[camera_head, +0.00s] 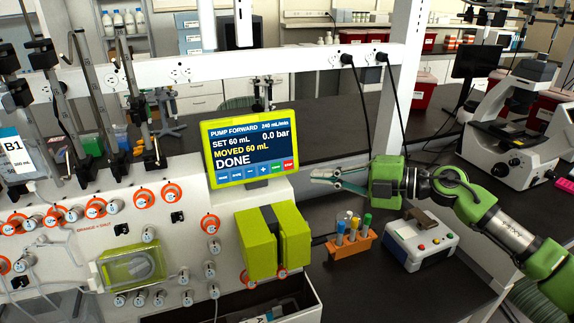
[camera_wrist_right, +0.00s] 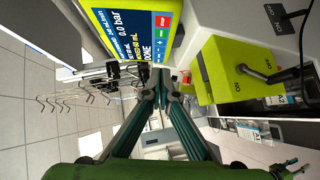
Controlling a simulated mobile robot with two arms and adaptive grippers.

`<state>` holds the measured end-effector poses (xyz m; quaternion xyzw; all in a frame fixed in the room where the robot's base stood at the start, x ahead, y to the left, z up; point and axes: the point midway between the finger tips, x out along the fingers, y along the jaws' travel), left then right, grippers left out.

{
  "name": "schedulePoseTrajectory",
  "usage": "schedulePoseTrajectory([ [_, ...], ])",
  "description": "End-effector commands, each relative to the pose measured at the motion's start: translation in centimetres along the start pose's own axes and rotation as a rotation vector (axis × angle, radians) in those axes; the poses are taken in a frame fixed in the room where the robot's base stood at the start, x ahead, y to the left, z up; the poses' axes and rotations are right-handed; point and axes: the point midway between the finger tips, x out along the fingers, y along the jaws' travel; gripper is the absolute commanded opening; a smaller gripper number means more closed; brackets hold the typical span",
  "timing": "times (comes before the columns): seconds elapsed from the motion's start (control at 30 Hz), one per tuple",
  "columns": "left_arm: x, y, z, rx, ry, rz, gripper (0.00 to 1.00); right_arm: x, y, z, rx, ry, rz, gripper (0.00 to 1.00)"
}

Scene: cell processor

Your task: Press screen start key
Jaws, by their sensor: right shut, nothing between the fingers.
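The lime-framed screen (camera_head: 249,149) stands on the white cell processor and reads "PUMP FORWARD", "SET 60 mL", "0.0 bar", "MOVED 60 mL" and "DONE". Along its bottom edge is a row of keys: several blue ones, a green key (camera_head: 276,167), and a red key (camera_head: 290,164) at the right end. The screen also shows tilted in the right wrist view (camera_wrist_right: 128,32). My right gripper (camera_head: 316,174) is shut and empty, to the right of the screen's lower right corner, apart from the keys in the head view. Its fingertips (camera_wrist_right: 160,82) meet in the wrist view. My left gripper is not in view.
A lime pump block (camera_head: 258,242) juts out below the screen. An orange rack (camera_head: 349,247) with capped tubes and a white box with coloured buttons (camera_head: 420,240) stand on the dark bench. A microscope (camera_head: 508,125) is at the right.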

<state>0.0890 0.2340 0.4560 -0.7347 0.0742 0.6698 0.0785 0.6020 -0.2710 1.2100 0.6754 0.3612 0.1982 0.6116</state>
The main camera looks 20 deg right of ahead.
Motion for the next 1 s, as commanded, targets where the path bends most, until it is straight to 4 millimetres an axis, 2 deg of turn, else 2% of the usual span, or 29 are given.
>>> schedulePoseTrajectory([
  [0.03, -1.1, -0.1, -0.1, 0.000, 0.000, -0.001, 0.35, 0.9, 0.7, -0.1, 0.002, 0.003, 0.006, 0.00],
  [0.1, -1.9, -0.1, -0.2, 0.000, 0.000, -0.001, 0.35, 2.3, 0.8, -0.2, 0.002, 0.003, 0.006, 0.00],
  [0.4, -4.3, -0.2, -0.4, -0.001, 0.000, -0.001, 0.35, 7.9, 0.6, 0.2, 0.002, -0.001, 0.005, 0.00],
  [0.7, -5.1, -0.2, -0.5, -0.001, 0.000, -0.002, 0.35, 9.8, 0.3, 2.5, 0.001, -0.001, 0.003, 0.00],
  [1.0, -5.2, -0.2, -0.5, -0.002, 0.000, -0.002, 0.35, 10.2, 0.1, 2.8, -0.001, 0.000, 0.001, 0.00],
])
